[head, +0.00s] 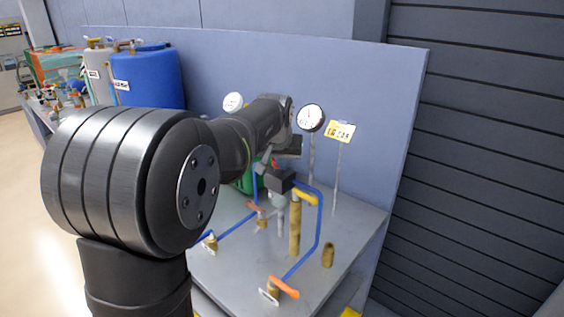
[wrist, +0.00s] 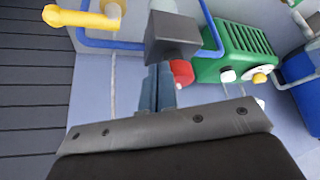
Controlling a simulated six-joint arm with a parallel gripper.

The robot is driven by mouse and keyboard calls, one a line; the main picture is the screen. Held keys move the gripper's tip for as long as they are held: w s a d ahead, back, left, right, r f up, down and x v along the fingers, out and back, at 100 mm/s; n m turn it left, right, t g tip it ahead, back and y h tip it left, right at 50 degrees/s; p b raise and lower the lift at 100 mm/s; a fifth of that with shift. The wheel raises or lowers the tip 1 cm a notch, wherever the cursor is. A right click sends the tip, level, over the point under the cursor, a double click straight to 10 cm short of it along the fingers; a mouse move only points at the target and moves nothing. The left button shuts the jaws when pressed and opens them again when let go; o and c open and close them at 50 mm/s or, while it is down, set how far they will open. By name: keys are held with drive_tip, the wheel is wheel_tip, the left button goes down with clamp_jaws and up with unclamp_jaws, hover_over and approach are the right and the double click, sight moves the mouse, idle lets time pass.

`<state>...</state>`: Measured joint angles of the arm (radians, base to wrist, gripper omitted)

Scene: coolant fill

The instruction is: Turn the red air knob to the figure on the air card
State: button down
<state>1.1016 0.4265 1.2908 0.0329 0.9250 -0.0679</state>
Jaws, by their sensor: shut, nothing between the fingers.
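The red air knob (wrist: 182,72) is a small round cap below a dark block (wrist: 172,38) in the wrist view. In the head view only a bit of red shows by my gripper. My gripper (wrist: 157,88) is shut and empty, its fingertips just left of the knob and close to the block; whether they touch is unclear. In the head view my gripper (head: 279,163) is partly hidden by my own arm. The likely air card, a yellow and white card (head: 341,132), stands on a thin post at the back; I cannot read its figure surely.
A white round gauge (head: 310,117) stands beside the card, another (head: 233,102) further left. Blue pipes (head: 320,225), a brass post (head: 295,228) and orange-handled valves (head: 284,287) crowd the grey bench (head: 225,272). A green unit (wrist: 235,50) is right of the knob.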

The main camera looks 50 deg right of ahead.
drive_tip(key=shift+w+d, duration=0.1)
drive_tip(key=shift+w, duration=0.1)
drive_tip(key=shift+w+a, duration=0.2)
idle(0.5)
drive_tip(key=shift+w+a, duration=0.25)
drive_tip(key=shift+w, duration=0.25)
drive_tip(key=shift+w+a, duration=0.25)
drive_tip(key=shift+w, duration=0.2)
drive_tip(key=shift+w, duration=0.1)
drive_tip(key=shift+a, duration=0.2)
wheel_tip(320, 180, up, 6)
drive_tip(key=shift+a, duration=0.2)
idle(0.6)
